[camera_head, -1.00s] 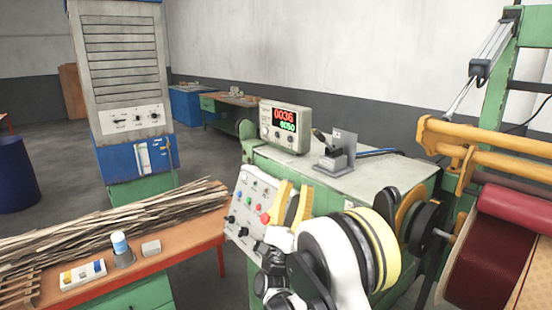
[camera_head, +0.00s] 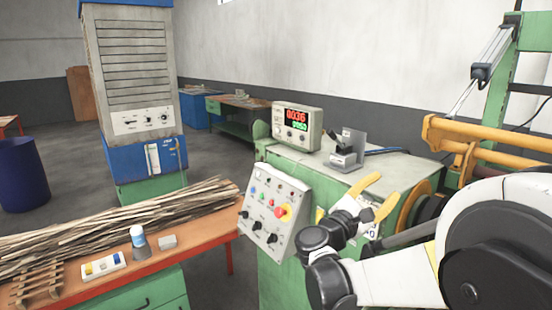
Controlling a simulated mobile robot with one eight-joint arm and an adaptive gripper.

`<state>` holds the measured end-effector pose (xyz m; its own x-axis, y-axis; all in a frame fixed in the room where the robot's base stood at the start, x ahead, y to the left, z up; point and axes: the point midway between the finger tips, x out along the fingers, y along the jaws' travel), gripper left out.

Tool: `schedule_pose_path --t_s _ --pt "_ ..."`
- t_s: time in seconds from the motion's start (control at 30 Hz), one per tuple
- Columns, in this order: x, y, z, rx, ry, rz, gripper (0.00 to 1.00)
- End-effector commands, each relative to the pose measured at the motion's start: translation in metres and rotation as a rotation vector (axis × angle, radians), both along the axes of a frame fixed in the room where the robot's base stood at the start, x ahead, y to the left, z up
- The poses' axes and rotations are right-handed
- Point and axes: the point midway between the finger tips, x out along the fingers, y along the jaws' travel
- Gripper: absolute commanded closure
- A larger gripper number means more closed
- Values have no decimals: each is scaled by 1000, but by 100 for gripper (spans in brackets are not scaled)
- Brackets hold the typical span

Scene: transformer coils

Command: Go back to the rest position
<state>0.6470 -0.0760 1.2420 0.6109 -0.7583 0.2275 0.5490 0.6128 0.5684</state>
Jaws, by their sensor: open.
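My gripper (camera_head: 376,196) has yellow fingers, spread apart and empty. It is in front of the green winding machine (camera_head: 283,277), to the right of its control panel (camera_head: 272,215). The panel carries several knobs and a red and yellow button (camera_head: 283,212). In the picture the fingers are apart from that button. My white and black arm fills the lower right and hides part of the machine.
A counter display (camera_head: 297,126) and a small grey metal fixture (camera_head: 346,152) sit on the machine top. At left, an orange-topped bench (camera_head: 193,258) holds wooden strips (camera_head: 120,219), a bottle (camera_head: 138,236) and small blocks. Yellow rollers (camera_head: 490,140) stand at right. Floor behind the bench is open.

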Motion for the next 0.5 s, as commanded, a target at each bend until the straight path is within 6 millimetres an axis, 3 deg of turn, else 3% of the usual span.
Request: schedule_pose_path --t_s 0.03,0.1,0.23,0.37,0.5 --pt "-17 -18 -5 136 -11 3 61" --pt "-40 -36 -20 354 -37 2 61" --pt "-91 -50 -55 757 -110 -26 61" --pt "-147 -41 -92 1160 -210 -94 61" --pt "-206 -8 -127 1580 -340 -207 61"
